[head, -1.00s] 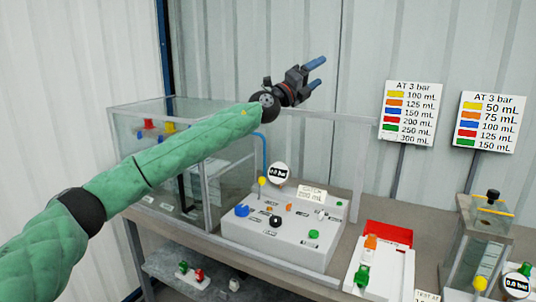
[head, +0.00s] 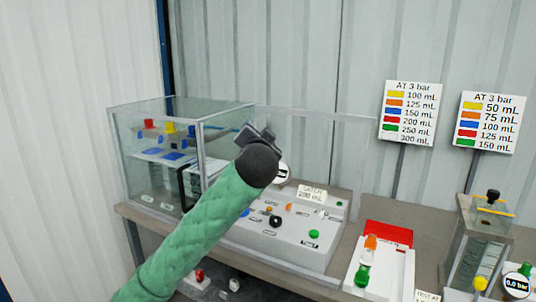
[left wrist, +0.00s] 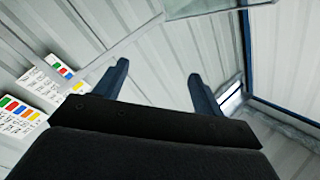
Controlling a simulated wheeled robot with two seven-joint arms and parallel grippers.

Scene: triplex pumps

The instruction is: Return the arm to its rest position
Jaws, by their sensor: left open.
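My left arm in its green sleeve (head: 200,230) reaches up from the bottom of the head view. Its dark wrist hides most of my left gripper there. In the left wrist view my left gripper (left wrist: 156,82) is open, its two blue-grey fingers apart with nothing between them. In the head view the wrist appears in front of the grey control box (head: 275,245) and the right end of the glass tank (head: 155,115). My right gripper is not in view.
The bench (head: 350,205) carries the tank, the control box, a red-and-white tray (head: 390,234) with orange and green parts, and a smaller clear vessel (head: 478,235) at right. Two colour-coded signs (head: 408,113) (head: 488,122) stand behind. The space above the bench's middle is open.

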